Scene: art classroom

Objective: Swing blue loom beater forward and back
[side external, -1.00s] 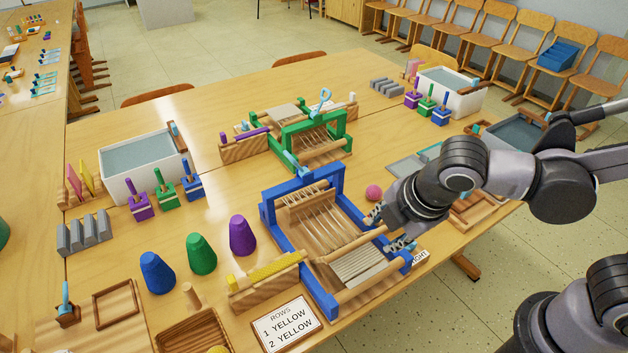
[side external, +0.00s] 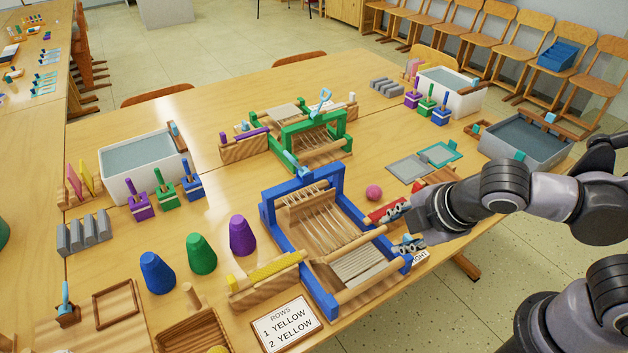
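The blue loom (side external: 282,240) stands on the table with a blue upright arch (side external: 322,176) at its far end and pale warp threads across its bed. A wooden bar (side external: 355,245) crosses the middle of the loom. I cannot tell for certain which crosspiece is the beater. My gripper (side external: 400,228) is at the loom's right side, near the right end of that bar. Its two fingers are spread apart, with nothing visibly held. Whether a finger touches the loom is unclear.
A red piece (side external: 380,215) lies close behind my upper finger, with a pink ball (side external: 374,192) beyond it. A green loom (side external: 296,132) stands behind the blue one. A yellow piece on a wooden block (side external: 265,277) and a rows card (side external: 286,323) lie left and front.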

